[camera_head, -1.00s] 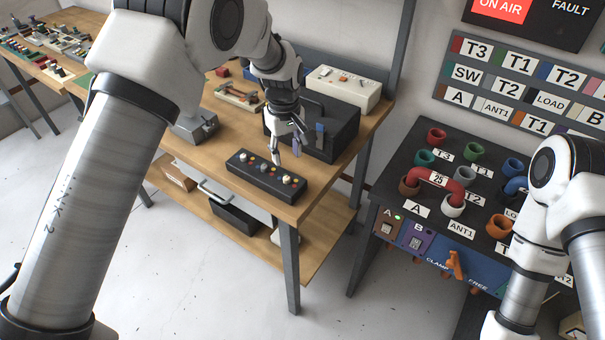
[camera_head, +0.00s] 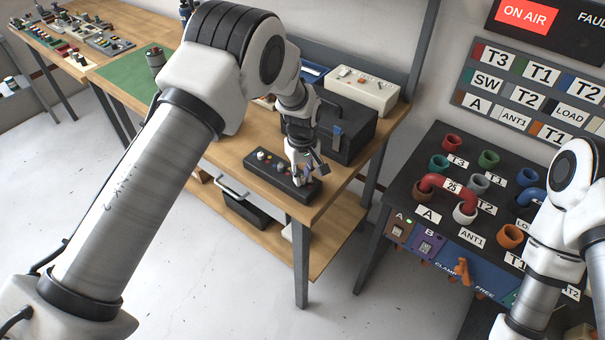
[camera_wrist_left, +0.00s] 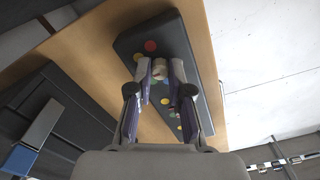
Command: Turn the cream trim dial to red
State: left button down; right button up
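The black dial box (camera_head: 266,172) lies near the front edge of the wooden bench and carries knobs and coloured dots. My left gripper (camera_head: 303,180) is low over its right end. In the left wrist view, a cream dial (camera_wrist_left: 160,68) stands between the tips of my left gripper (camera_wrist_left: 161,70). The fingers are apart, one on each side of the dial; I cannot tell whether they touch it. A red dot (camera_wrist_left: 151,46) shows beside the dial, with more dots between the fingers. The dial's pointer is not readable. My right gripper is outside the views.
A black case (camera_head: 352,132) with a blue latch stands right behind the box, and a cream instrument (camera_head: 362,90) is behind that. The patch panel (camera_head: 420,158) with coloured sockets and a red pipe is to the right. The floor in front is clear.

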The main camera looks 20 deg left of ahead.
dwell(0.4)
pick_arm(q)
jog(key=m, duration=0.9)
jog(key=shift+b, duration=0.35)
jog(key=m, duration=0.4)
jog(key=shift+m, duration=2.4)
jog(key=c, duration=1.1)
grip_release()
